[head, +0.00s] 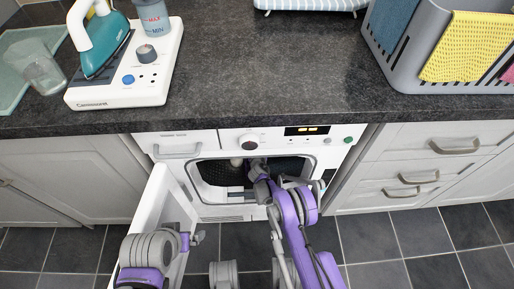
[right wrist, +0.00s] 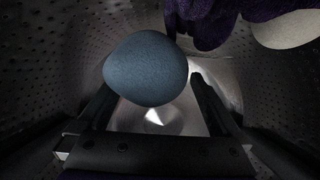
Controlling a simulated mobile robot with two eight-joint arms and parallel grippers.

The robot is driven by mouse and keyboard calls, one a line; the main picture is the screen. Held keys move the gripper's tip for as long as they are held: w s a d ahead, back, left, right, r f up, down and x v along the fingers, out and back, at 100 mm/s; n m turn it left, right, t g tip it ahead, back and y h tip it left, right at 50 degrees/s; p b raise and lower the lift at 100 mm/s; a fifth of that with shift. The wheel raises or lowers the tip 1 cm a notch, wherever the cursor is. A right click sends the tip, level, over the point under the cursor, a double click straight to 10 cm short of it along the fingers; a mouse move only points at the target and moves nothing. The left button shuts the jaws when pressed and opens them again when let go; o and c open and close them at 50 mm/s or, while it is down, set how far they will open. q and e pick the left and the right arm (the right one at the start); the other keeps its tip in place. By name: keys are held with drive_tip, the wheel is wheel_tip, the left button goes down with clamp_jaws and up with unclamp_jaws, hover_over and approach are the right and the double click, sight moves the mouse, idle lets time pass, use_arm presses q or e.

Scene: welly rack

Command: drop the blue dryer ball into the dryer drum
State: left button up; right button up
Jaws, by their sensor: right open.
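The dryer drum (head: 222,174) is open at the front of the white dryer. My right arm reaches into its mouth, with the right gripper (head: 258,167) at the opening. In the right wrist view the perforated drum wall (right wrist: 60,80) surrounds the gripper (right wrist: 152,88). The blue dryer ball (right wrist: 146,69) is inside the drum, in front of and between the spread fingers. A gap shows between the ball and the right finger; contact on the left is unclear. The ball is not visible in the head view. My left gripper (head: 195,239) is low beside the open door.
The dryer door (head: 160,208) stands open at the left. A pale ball (right wrist: 286,29) and dark purple cloth (right wrist: 208,22) show at the wrist view's upper right. The dark worktop (head: 262,85) above holds an iron (head: 103,42) and a grey basket (head: 408,72).

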drive_tip(key=shift+r+p, duration=0.45)
drive_tip(key=shift+r, duration=0.2)
drive_tip(key=p+v, duration=0.2)
drive_tip(key=v, duration=1)
drive_tip(key=shift+p, duration=0.3)
drive_tip(key=shift+f, duration=0.2)
